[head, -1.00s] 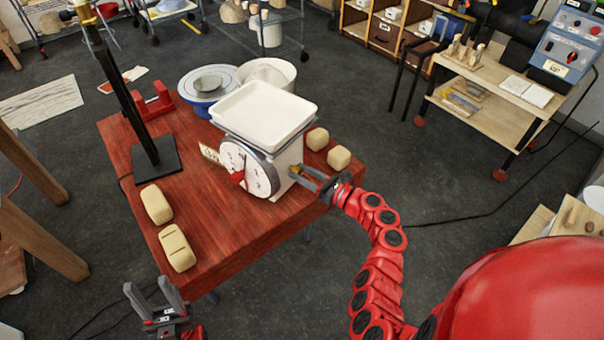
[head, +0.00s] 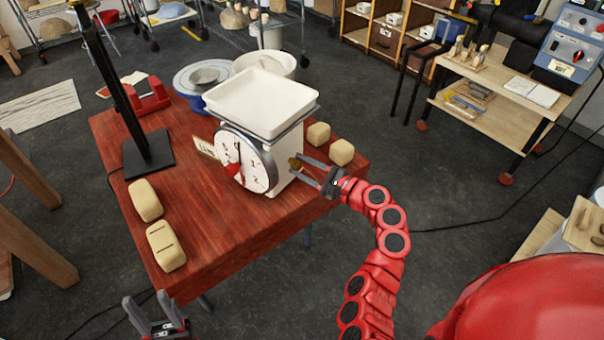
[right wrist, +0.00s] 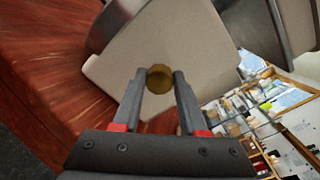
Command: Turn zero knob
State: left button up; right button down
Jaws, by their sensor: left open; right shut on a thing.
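A white kitchen scale (head: 283,165) with a white tray (head: 262,103) on top and a round dial (head: 246,160) with a red pointer stands on the red wooden table. A small brass knob (head: 296,163) sticks out of its right side. The knob (right wrist: 160,79) also shows in the right wrist view against the scale's pale side. My right gripper (head: 303,164) is shut on the knob, with its fingertips on either side of it. My left gripper (head: 153,306) is open and empty in front of the table, low in the head view.
Two clay blocks (head: 166,246) lie at the table's left front, and two smaller ones (head: 341,152) lie right of the scale. A black stand (head: 150,155), a red holder (head: 152,97) and a blue turntable (head: 193,78) stand further back.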

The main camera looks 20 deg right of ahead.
jog(key=n+b, duration=0.2)
jog(key=b, duration=0.1)
jog(key=n+b, duration=0.5)
jog(key=b, duration=0.1)
jog(key=shift+a+f+n, duration=0.1)
jog(key=shift+f+n, duration=0.25)
jog(key=shift+n, duration=0.05)
jog(key=shift+n+b, duration=0.8)
jog(key=shift+b, duration=0.35)
jog(key=shift+r+n+b, duration=0.2)
jog(key=shift+n+b, duration=0.25)
jog(key=shift+n, duration=0.05)
jog(key=shift+c, duration=2.2)
grip_release()
jog(key=shift+h, duration=0.3)
jog(key=shift+s, duration=0.1)
